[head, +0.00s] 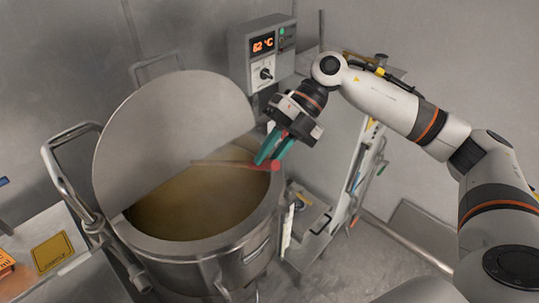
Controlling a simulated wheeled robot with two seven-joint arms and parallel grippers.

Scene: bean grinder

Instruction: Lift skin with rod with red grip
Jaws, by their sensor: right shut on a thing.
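My right gripper (272,149) is at the right side of the big metal kettle, above its rim. Its green fingers are shut on a thin rod (232,164). A red ball-like end (275,167) of the rod shows beside the fingertips, and the shaft reaches left over the kettle opening. The kettle (190,252) holds a brownish-yellow surface (195,208), likely the skin. I cannot tell whether the rod touches it. A round grey lid or disc (180,120) stands tilted over the back of the opening. My left gripper is not in view.
A control box (263,52) with a lit display reading 62 °C stands behind the kettle. A bent metal handle (70,180) is at the kettle's left. A bench with a yellow sign (52,252) is at the lower left. A rack (362,165) with hanging tools stands right of the kettle.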

